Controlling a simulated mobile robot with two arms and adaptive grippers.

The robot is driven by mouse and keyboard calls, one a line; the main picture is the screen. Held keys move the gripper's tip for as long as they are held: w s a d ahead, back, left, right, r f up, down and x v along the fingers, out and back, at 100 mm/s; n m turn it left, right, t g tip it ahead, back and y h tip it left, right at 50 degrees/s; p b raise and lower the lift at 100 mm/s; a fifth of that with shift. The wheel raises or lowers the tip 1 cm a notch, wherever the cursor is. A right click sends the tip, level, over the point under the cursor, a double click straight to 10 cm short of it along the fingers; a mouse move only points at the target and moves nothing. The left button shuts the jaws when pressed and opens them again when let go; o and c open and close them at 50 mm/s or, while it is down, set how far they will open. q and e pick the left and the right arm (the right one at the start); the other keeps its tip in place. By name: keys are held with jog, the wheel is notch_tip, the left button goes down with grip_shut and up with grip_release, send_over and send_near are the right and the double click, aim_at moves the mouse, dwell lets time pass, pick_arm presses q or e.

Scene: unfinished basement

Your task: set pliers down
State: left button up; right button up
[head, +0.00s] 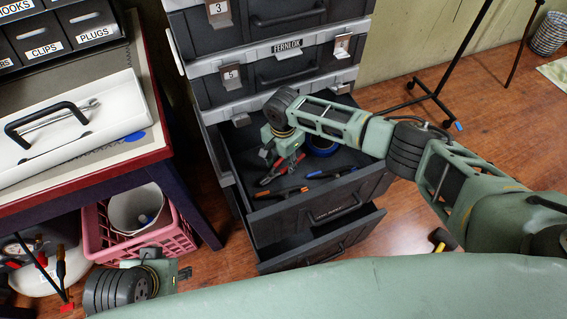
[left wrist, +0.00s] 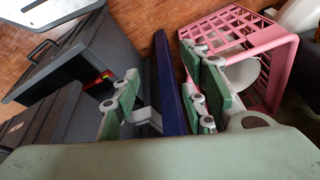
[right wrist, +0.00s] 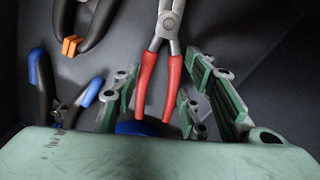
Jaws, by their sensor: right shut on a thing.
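Red-handled pliers (right wrist: 147,85) with grey jaws show in the right wrist view, their handles between the fingers of my right gripper (right wrist: 160,105). In the head view, my right gripper (head: 285,158) reaches down into the open black drawer (head: 375,183), with the red handles (head: 270,176) at its tips. It is shut on these pliers, low inside the drawer; I cannot tell whether they touch the drawer floor. My left gripper (left wrist: 162,100) is open and empty, near the pink crate.
In the drawer lie an orange-and-black-handled tool (head: 280,193), a blue-and-black-handled tool (head: 331,172) and a blue ring-shaped thing (head: 322,147). A lower drawer (head: 320,252) is partly open. The workbench (head: 90,182) and pink crate (head: 165,237) stand at left.

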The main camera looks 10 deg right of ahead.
pick_arm(q)
jog(key=shift+s+r, duration=0.2)
jog(key=shift+r, duration=0.35)
pick_arm(e)
jog(key=shift+f, duration=0.45)
jog(key=shift+f, duration=0.15)
jog(key=o, duration=1.3)
jog(key=shift+o, duration=0.2)
jog(key=shift+r, duration=0.5)
pick_arm(q)
jog(key=s+p+x, duration=0.1)
jog(key=p+x, duration=0.1)
jog(key=x, duration=0.7)
jog(key=shift+f+p, duration=0.35)
pick_arm(e)
notch_tip(320, 180, up, 7)
